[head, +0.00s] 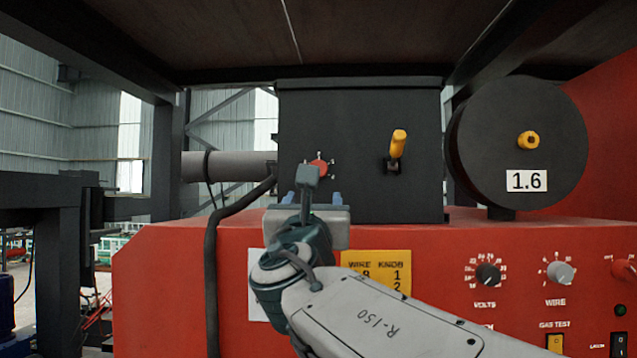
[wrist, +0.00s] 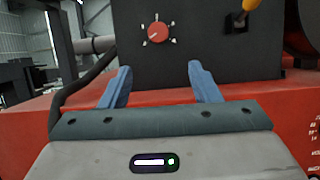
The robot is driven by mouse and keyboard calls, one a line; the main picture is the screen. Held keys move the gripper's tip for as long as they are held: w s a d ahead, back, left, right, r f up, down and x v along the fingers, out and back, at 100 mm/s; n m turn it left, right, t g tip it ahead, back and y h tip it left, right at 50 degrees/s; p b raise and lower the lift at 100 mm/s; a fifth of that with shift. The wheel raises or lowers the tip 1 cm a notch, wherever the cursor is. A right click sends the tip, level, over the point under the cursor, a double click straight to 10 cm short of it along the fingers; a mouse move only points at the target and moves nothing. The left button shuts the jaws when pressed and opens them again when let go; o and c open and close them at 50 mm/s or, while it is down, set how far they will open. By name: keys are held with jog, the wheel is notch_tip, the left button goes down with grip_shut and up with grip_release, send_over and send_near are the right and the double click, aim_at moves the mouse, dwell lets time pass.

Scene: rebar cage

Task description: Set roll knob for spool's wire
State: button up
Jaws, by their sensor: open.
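The black spool (head: 515,150) stands at the right in the head view, with a white label reading 1.6 (head: 526,181). The red roll knob (head: 318,168) is on the front of the black box (head: 360,130), with white marks around it. In the wrist view the knob (wrist: 158,33) sits beyond and above the gap between my fingers, with a pale pointer line towards the lower left. My gripper (wrist: 158,82) is open and empty, with blue fingers apart and clear of the knob. In the head view my gripper (head: 312,198) partly covers the knob's lower side.
A yellow-handled lever (head: 398,145) is on the black box, right of the knob. A yellow WIRE/KNOB chart (head: 376,270), partly hidden by my arm, is on the red machine (head: 165,270). Volts (head: 488,274) and wire (head: 560,273) dials are lower right. A black hose (head: 211,270) runs at left.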

jog(key=p+x, duration=0.5)
jog(key=x, duration=0.8)
jog(key=shift+w+r, duration=0.3)
jog(key=shift+w, duration=0.05)
jog(key=shift+a, duration=0.1)
jog(key=c, duration=1)
